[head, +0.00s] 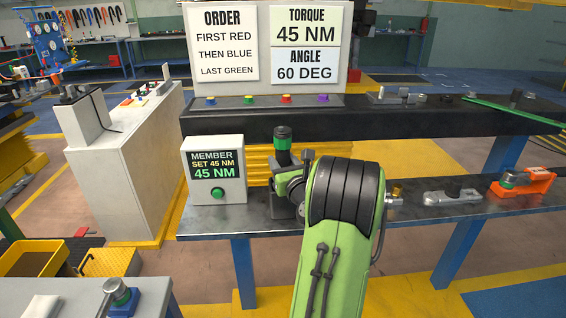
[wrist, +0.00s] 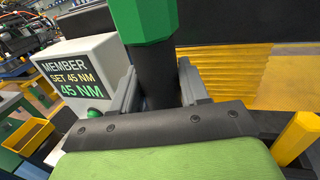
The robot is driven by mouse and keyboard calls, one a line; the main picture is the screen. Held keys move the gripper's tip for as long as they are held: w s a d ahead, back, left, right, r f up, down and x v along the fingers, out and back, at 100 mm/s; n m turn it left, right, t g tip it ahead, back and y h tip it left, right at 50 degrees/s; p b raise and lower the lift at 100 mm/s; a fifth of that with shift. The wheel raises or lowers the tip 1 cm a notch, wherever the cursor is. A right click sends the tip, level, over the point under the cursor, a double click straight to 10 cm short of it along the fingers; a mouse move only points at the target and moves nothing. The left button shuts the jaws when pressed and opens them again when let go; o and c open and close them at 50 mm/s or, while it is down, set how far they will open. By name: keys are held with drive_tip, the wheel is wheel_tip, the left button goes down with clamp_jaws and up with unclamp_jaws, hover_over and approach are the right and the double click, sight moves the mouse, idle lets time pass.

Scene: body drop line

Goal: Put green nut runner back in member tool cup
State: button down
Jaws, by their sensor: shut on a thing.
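The green nut runner (head: 282,138) is a dark upright cylinder with a green band near its top. It stands beside the member box (head: 231,158), which reads "MEMBER SET 45 NM" and has a green button. My gripper (head: 285,168) is shut on the runner's dark body. In the wrist view the runner's green top (wrist: 143,22) rises between the two grey fingers (wrist: 155,92). A dark grey block (head: 283,207) shows below the runner on the bench, partly hidden by my wrist; I cannot tell whether it is the cup or whether the runner's lower end is in it.
The steel bench (head: 440,212) carries a grey metal part (head: 455,196) and an orange holder (head: 527,185) to the right. A dark raised beam (head: 400,119) runs behind. The order and torque board (head: 265,80) stands at the back. A yellow post (wrist: 297,138) is close on the right.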

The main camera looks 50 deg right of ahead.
drive_tip(key=shift+c, duration=2.4)
unclamp_jaws()
drive_tip(key=shift+s+a+f+b, duration=0.25)
drive_tip(key=shift+s+a+b, duration=0.1)
drive_tip(key=shift+s+b, duration=0.25)
drive_tip(key=b+v, duration=0.3)
drive_tip(key=v, duration=0.2)
drive_tip(key=shift+s+a+r, duration=0.15)
drive_tip(key=shift+s+a, duration=0.05)
drive_tip(key=shift+s, duration=0.1)
drive_tip(key=shift+w+a, duration=0.1)
